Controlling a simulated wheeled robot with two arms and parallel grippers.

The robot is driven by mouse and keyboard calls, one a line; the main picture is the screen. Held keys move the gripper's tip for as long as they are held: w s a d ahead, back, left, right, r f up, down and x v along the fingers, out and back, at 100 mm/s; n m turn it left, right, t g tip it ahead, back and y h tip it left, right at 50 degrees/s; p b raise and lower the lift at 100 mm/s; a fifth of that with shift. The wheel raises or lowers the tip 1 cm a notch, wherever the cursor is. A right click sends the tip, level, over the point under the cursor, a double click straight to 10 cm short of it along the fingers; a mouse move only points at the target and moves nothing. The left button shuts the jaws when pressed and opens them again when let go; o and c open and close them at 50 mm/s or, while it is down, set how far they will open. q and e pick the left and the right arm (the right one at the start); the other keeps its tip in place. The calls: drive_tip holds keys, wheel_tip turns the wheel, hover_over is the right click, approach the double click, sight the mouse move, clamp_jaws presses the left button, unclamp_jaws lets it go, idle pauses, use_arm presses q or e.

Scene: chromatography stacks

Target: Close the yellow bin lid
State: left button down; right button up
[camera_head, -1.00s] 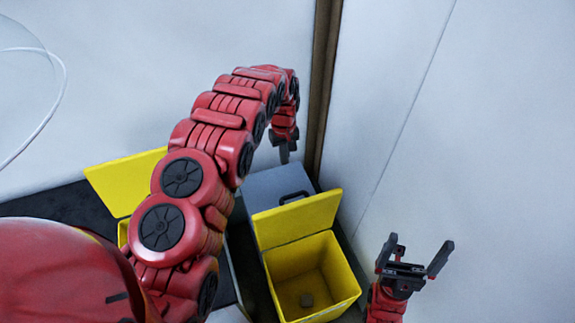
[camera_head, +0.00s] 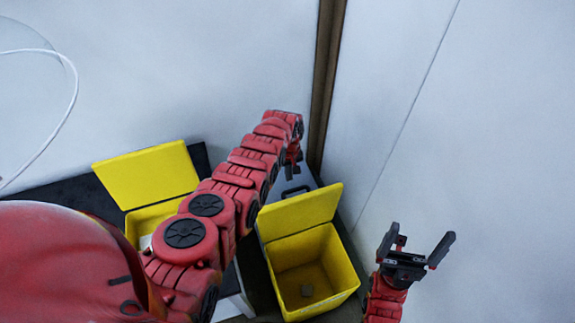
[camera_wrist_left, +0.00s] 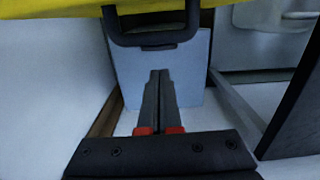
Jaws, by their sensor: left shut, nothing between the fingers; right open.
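Two yellow bins show in the head view, both with lids raised. The right bin (camera_head: 342,262) is open to view, and its lid (camera_head: 300,212) stands up at its back edge. The left bin (camera_head: 136,232) is partly hidden by my left arm, and its lid (camera_head: 146,174) leans back. My left gripper (camera_head: 289,171) is shut and empty, behind and above the right bin's lid. In the left wrist view its closed fingers (camera_wrist_left: 158,100) point toward a black handle (camera_wrist_left: 152,40) below a yellow panel (camera_wrist_left: 60,27). My right gripper (camera_head: 415,248) is open and empty, right of the right bin.
A grey-blue box face (camera_wrist_left: 190,75) is beyond the handle in the left wrist view. White walls (camera_head: 480,120) and a brown corner post (camera_head: 325,80) stand close behind. A dark surface (camera_head: 62,200) lies left.

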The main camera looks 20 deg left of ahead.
use_arm(q)
drive_tip(key=shift+s+d+f+p, duration=0.15)
drive_tip(key=shift+s+d+p, duration=0.5)
drive_tip(key=shift+s, duration=0.3)
drive_tip(key=shift+s+f, duration=0.1)
